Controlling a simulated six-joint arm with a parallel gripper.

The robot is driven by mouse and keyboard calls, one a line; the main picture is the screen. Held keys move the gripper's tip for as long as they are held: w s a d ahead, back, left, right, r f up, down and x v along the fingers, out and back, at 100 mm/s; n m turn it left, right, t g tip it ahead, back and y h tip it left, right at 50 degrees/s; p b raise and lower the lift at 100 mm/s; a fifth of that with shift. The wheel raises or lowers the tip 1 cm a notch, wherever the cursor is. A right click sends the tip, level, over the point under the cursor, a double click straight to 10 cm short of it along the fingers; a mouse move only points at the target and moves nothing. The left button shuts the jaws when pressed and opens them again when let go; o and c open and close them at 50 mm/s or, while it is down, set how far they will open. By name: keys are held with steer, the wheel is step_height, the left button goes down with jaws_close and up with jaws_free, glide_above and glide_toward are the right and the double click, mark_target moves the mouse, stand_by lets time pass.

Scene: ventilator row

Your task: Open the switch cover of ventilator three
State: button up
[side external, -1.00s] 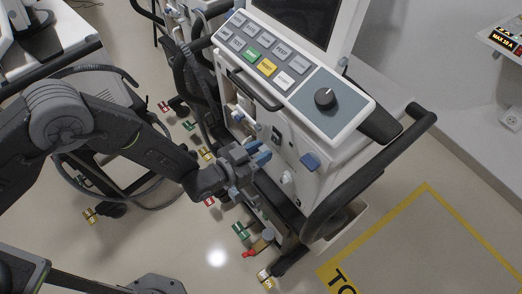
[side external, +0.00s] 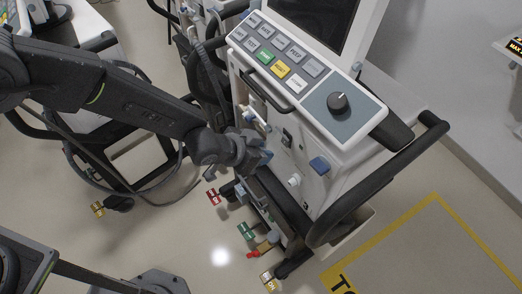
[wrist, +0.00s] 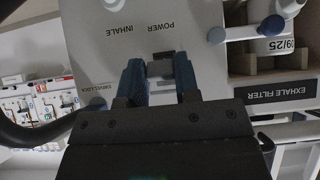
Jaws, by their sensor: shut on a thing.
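The white ventilator (side external: 318,165) stands in the middle of the side view, with a keypad and a dark knob on top. In the wrist view, the two blue fingers of my gripper (wrist: 160,80) stand on either side of a small grey switch cover (wrist: 160,69) under the upside-down POWER label (wrist: 161,27). They appear shut on it. A dark switch part shows beside the cover. I cannot tell how far the cover is tilted. In the side view the gripper hides it.
An open compartment labelled EXHALE FILTER (wrist: 288,94) and blue-capped ports (wrist: 272,25) are beside the panel. A black handle rail (side external: 375,180) curves around the ventilator's side. Hoses and another cart (side external: 120,150) stand to the left. Floor at the right is free.

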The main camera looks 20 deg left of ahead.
steer(key=shift+r+g+y, duration=0.2)
steer(key=shift+g+y, duration=0.1)
stand_by(0.4)
steer(key=o, duration=0.9)
steer(key=shift+r, duration=0.1)
steer(key=v, duration=1.3)
steer(key=shift+s+a, duration=0.25)
steer(key=shift+s, duration=0.1)
steer(key=shift+r, duration=0.1)
